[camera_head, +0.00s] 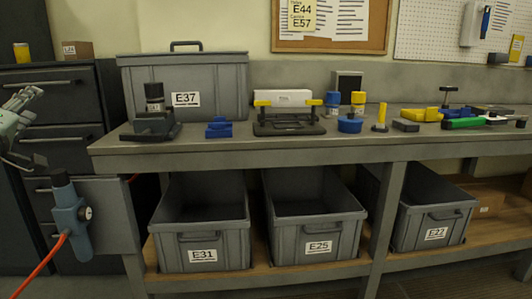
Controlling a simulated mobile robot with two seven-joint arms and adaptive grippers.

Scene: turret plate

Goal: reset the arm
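My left gripper (24,102) shows at the left edge, in front of the dark drawer cabinet and left of the workbench. Its grey-green arm comes in from the left and is cut off by the picture edge. It is apart from everything on the bench, and I see nothing held in it. Its fingers are too small and angled to tell whether they are open or shut. My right gripper is not in view.
The workbench (330,143) carries a lidded grey bin E37 (215,85), fixtures and small coloured parts. A blue tool (68,210) with a red hose hangs at the left.

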